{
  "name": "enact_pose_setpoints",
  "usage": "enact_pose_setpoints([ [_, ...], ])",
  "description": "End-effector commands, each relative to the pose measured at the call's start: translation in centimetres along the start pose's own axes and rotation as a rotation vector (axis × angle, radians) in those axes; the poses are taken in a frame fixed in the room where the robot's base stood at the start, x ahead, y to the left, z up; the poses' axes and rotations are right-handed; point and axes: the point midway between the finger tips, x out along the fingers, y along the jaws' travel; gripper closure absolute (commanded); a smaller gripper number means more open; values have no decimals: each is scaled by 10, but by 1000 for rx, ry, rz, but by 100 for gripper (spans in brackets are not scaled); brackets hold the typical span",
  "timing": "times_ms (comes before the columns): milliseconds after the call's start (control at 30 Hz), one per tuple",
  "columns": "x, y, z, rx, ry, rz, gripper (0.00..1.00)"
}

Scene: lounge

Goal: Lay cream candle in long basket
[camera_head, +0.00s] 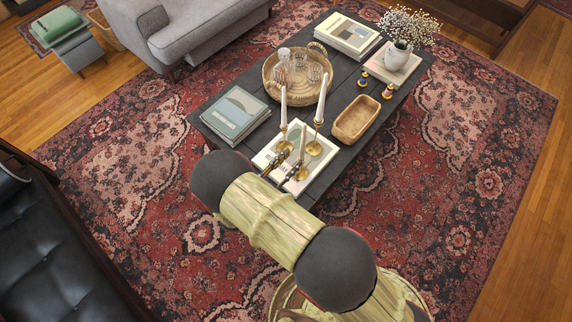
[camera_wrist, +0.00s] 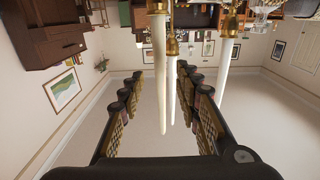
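Cream candles stand upright in brass holders near the front of the dark coffee table. One (camera_head: 283,106) is at the left, one (camera_head: 321,98) at the right, and a shorter-looking one (camera_head: 302,142) is in front. In the upside-down wrist view, two candles (camera_wrist: 158,75) (camera_wrist: 172,85) appear between the fingers and a third (camera_wrist: 227,70) outside them at the right. My gripper (camera_head: 284,166) is open, close to the front holders; contact is unclear. It shows empty in the wrist view (camera_wrist: 161,90). A long brown basket (camera_head: 356,118) sits empty right of the candles.
The coffee table (camera_head: 255,88) also carries a round wicker tray (camera_head: 270,82) with glassware, books (camera_head: 235,113), a stack of books (camera_head: 347,35), a flower vase (camera_head: 398,52) and small colourful items (camera_head: 388,91). A flat book (camera_head: 265,157) lies under the holders. A grey sofa is behind.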

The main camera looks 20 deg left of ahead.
Motion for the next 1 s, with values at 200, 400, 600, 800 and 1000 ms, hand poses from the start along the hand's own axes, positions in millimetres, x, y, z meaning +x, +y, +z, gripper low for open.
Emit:
enact_pose_setpoints([
  [200,25,1,0,0,-1,3,67],
  [400,46,0,1,1,-2,1,67],
  [600,62,0,1,1,-2,0,67],
  [800,69,0,1,1,-2,0,67],
  [1000,70,0,0,1,-2,-1,67],
])
